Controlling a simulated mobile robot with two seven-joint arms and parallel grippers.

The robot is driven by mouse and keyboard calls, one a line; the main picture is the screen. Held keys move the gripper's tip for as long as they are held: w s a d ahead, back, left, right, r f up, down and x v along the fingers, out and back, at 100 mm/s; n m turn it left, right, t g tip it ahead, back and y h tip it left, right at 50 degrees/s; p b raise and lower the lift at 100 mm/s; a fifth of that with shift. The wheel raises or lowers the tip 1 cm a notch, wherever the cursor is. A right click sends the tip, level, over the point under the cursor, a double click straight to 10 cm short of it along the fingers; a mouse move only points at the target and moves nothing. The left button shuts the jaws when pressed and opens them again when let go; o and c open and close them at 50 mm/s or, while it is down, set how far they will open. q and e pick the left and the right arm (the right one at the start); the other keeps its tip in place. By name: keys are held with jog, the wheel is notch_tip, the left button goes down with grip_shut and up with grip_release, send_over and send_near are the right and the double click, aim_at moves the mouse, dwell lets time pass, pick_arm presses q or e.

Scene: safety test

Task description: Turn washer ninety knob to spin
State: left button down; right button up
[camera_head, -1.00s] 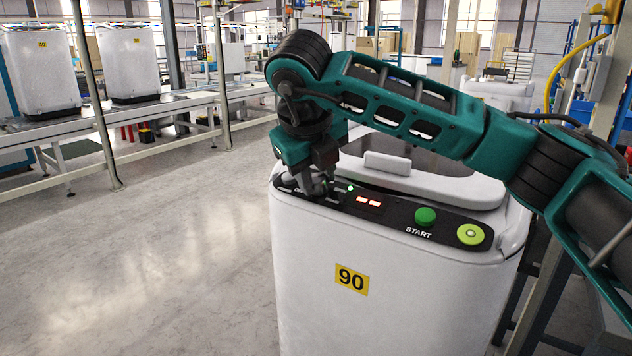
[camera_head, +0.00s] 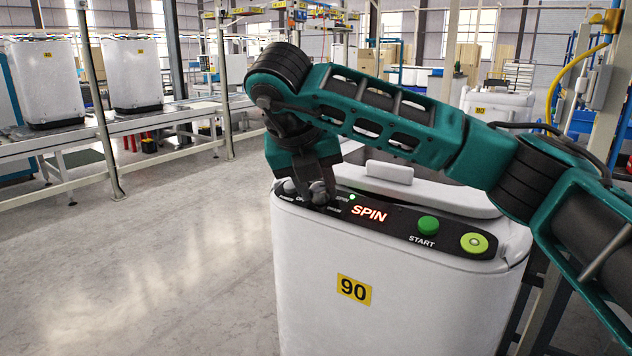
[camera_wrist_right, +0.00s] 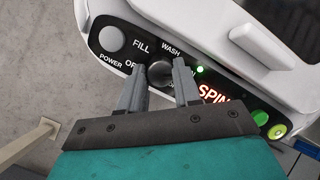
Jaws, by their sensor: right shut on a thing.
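The white washer (camera_head: 400,290) with the yellow label 90 (camera_head: 354,289) stands in front of me, its dark control panel along the top front edge. My right gripper (camera_head: 306,192) is at the left part of this panel, pointing down. In the right wrist view, the round dark knob (camera_wrist_right: 161,73) sits between the two fingers of the gripper, which is shut on it. The fingers hide some of the lettering around the knob; FILL and WASH are readable. The display (camera_head: 369,214) reads SPIN in glowing letters. A small green light (camera_head: 352,197) is lit beside it. My left gripper is not in view.
A green START button (camera_head: 428,225) and a yellow-green button (camera_head: 474,243) are on the panel's right. A round POWER button (camera_wrist_right: 112,38) is beside the knob. More washers (camera_head: 135,75) stand on a conveyor at the back left. The floor (camera_head: 150,260) at left is clear.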

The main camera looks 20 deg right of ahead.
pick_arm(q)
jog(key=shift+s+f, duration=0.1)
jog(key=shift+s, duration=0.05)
pick_arm(e)
jog(key=o, duration=1.1)
jog(key=shift+c, duration=0.2)
pick_arm(q)
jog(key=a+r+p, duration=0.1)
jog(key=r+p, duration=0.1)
jog(key=p, duration=0.2)
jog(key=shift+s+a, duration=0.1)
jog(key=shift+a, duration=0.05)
pick_arm(e)
jog(key=v, duration=1.3)
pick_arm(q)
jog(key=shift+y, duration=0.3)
